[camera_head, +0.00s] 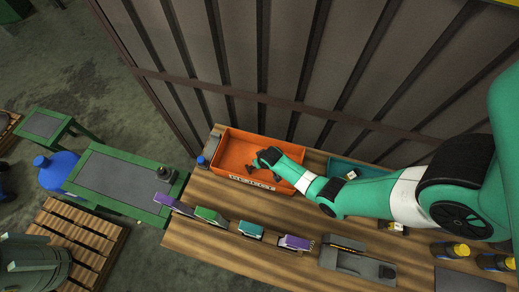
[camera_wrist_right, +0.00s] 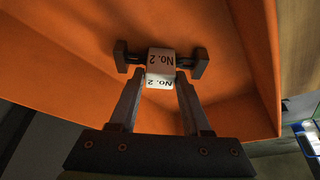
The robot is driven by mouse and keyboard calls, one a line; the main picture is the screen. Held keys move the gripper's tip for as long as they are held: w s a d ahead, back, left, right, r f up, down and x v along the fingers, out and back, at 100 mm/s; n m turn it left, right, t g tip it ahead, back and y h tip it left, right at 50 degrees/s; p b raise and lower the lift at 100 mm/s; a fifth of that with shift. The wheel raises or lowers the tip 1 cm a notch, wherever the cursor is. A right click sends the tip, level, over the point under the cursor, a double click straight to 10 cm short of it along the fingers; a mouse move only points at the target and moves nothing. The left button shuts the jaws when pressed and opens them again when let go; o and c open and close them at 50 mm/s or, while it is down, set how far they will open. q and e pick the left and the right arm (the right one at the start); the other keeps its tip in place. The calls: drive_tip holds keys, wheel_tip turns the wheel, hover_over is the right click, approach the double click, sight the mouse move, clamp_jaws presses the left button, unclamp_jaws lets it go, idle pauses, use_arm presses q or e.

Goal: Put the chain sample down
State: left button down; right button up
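The chain sample (camera_wrist_right: 160,62) is a short dark piece with widened ends and a white block marked "No. 2" around its middle. In the right wrist view it is inside the orange tray (camera_wrist_right: 60,50), apparently against the tray floor. My right gripper (camera_wrist_right: 160,78) has one finger on each side of the white block, with a small gap showing at each side, so it looks open. In the head view my right gripper (camera_head: 262,160) reaches into the orange tray (camera_head: 236,142); the sample is too small to make out there. My left gripper is not in view.
The wooden bench (camera_head: 225,255) carries a teal tray (camera_head: 342,170) right of the orange one, partly behind my right arm. A row of small coloured items, including a green one (camera_head: 210,215), stands in front. Yellow-and-black items (camera_head: 450,250) are at the right. A ribbed wall is behind.

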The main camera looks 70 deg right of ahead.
drive_tip(key=o, duration=0.3)
drive_tip(key=shift+r, duration=0.1)
drive_tip(key=shift+r+p, duration=0.4)
drive_tip(key=shift+p, duration=0.05)
drive_tip(key=p+v, duration=1.1)
drive_tip(key=shift+s+a+r, duration=0.15)
